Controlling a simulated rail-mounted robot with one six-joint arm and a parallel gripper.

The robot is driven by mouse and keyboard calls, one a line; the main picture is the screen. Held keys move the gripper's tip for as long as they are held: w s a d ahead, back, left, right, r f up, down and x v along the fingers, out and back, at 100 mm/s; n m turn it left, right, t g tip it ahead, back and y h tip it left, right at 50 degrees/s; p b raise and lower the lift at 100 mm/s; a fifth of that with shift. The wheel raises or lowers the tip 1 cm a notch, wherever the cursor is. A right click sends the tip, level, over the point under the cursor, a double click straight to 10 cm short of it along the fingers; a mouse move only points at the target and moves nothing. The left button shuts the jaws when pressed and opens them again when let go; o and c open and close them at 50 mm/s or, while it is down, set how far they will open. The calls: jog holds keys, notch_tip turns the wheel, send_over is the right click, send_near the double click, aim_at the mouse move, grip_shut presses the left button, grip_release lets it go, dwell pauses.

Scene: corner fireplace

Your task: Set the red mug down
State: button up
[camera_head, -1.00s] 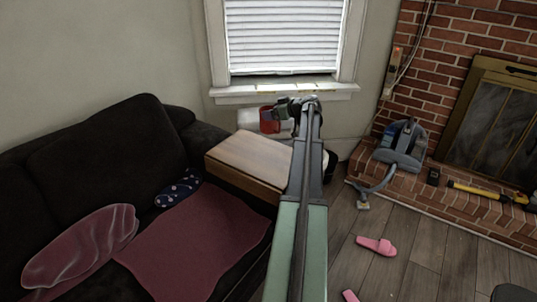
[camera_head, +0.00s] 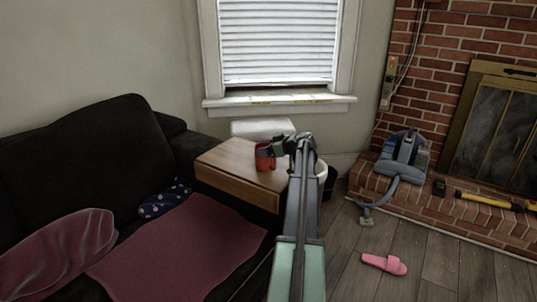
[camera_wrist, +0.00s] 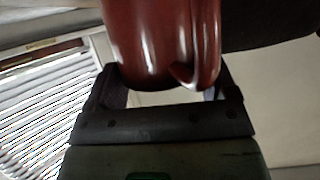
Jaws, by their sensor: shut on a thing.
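The red mug (camera_head: 262,159) shows in the head view over the wooden top of the side table (camera_head: 228,160), near its back right part. My gripper (camera_head: 273,149) is shut on it from the right. In the wrist view the glossy red mug (camera_wrist: 145,40) sits between the two dark fingers of my gripper (camera_wrist: 168,82), with its handle towards the right finger. Whether the mug's base touches the table top cannot be told.
A dark sofa (camera_head: 95,150) with a red blanket (camera_head: 185,245) stands left of the table. A vacuum cleaner (camera_head: 405,155) and pink slipper (camera_head: 384,263) are at right. The table's front is clear.

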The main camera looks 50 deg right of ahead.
jog(key=shift+f, duration=0.2)
jog(key=o, duration=1.3)
jog(key=shift+r, duration=0.1)
jog(key=shift+o, duration=0.2)
jog(key=shift+r, duration=0.2)
jog(key=a+p+v, duration=0.1)
jog(key=p+v, duration=0.4)
jog(key=v, duration=0.7)
jog(key=w+a+f+g+y, duration=0.15)
jog(key=w+a, duration=0.25)
jog(key=a, duration=0.7)
jog(key=w+a+f+g+y, duration=0.1)
jog(key=w+a+f+g, duration=0.3)
jog(key=a, duration=0.6)
jog(key=w+a+f+g+y, duration=0.1)
jog(key=w+a, duration=0.4)
jog(key=a, duration=0.6)
jog(key=s+a+f+g+h, duration=0.1)
jog(key=s+a, duration=0.3)
jog(key=a, duration=0.7)
jog(key=s+a+f+g+h, duration=0.1)
jog(key=s+a+g+h, duration=0.1)
jog(key=a, duration=0.9)
jog(key=s+a+f+g+h, duration=0.1)
jog(key=s+a+g, duration=0.3)
jog(key=a, duration=0.7)
jog(key=shift+s+f+m, duration=0.3)
jog(key=shift+s+f, duration=0.35)
jog(key=shift+s, duration=0.25)
